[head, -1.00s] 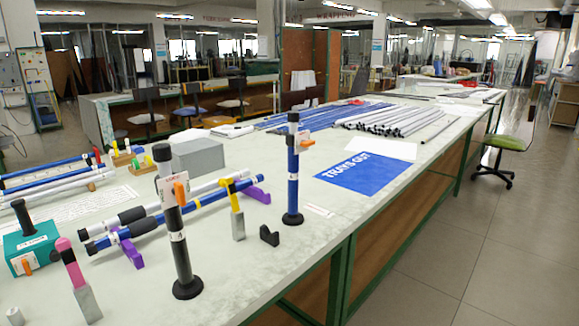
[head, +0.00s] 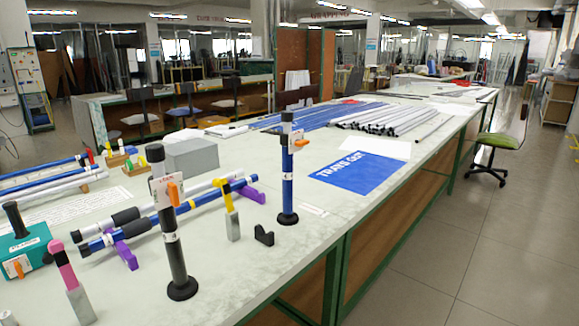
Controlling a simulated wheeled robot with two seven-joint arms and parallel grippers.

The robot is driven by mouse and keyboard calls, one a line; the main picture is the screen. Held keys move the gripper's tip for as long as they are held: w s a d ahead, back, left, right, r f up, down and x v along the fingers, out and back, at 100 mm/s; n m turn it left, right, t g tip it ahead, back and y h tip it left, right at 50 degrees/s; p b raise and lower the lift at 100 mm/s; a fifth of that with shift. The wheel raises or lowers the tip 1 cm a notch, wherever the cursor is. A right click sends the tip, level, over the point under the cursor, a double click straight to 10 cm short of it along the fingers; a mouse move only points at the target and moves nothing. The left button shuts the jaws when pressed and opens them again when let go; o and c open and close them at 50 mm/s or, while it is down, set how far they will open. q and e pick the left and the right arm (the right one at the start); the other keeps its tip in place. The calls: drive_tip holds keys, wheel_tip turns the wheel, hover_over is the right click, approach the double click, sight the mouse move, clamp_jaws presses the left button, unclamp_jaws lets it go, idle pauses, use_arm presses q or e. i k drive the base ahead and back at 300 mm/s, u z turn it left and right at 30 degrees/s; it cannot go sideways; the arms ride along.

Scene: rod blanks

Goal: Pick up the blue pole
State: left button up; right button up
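A blue pole (head: 287,185) with a black top, a black base and an orange clip (head: 301,143) stands upright on the long table, just left of the blue sheet. Another blue pole (head: 190,214) with a black grip lies slanted on purple supports (head: 126,254), beside a white pole (head: 163,203) that also has a black grip. More blue poles (head: 42,168) lie at the far left. The frames do not show which one the task means. Neither of my grippers is in view.
A dark upright pole (head: 173,245) stands in front of the lying poles. A grey box (head: 192,157), a small black bracket (head: 264,236), a yellow-topped grey post (head: 232,221), a pink-topped post (head: 66,270) and a teal block (head: 30,252) are nearby. The blue sheet (head: 355,173) lies right of the upright blue pole.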

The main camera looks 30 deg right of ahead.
sight(287, 217)
drive_tip(key=z, duration=0.55)
drive_tip(key=k, duration=1)
drive_tip(key=z, duration=1.6)
drive_tip(key=i, duration=2.2)
drive_tip(key=u, duration=1.5)
drive_tip(key=i, duration=1.05)
drive_tip(key=u, duration=1.15)
